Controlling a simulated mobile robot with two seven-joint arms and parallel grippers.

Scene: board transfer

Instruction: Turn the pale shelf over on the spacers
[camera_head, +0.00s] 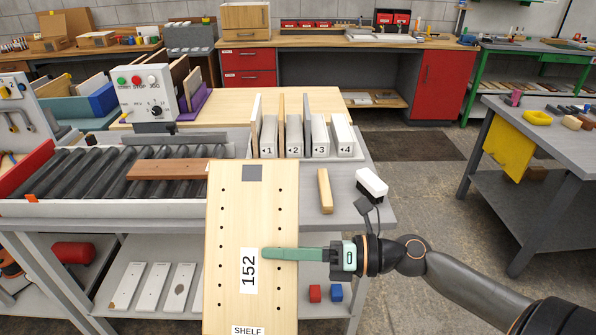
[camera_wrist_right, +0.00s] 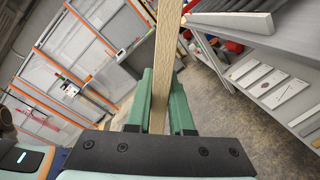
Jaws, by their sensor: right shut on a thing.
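The pale shelf (camera_head: 225,220) is a light wooden board with rows of dark holes, a grey square, a "152" label and a "SHELF" label. It is held up steeply in front of the bench, its broad face toward my head camera. My right gripper (camera_head: 290,253) comes in from the right and is shut on the shelf's right edge. One green finger lies across the face. In the right wrist view the shelf's narrow edge (camera_wrist_right: 164,60) runs between the two green fingers (camera_wrist_right: 161,108). A short wooden bar (camera_head: 325,191) lies on the bench; I cannot tell whether it is a spacer. My left gripper is not in view.
A roller conveyor (camera_head: 85,172) with a brown plank (camera_head: 168,169) lies left of the shelf. Numbered white blocks (camera_head: 293,136) and upright boards stand behind it. A white-topped device (camera_head: 371,184) stands near the bench's right corner. Open floor lies to the right.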

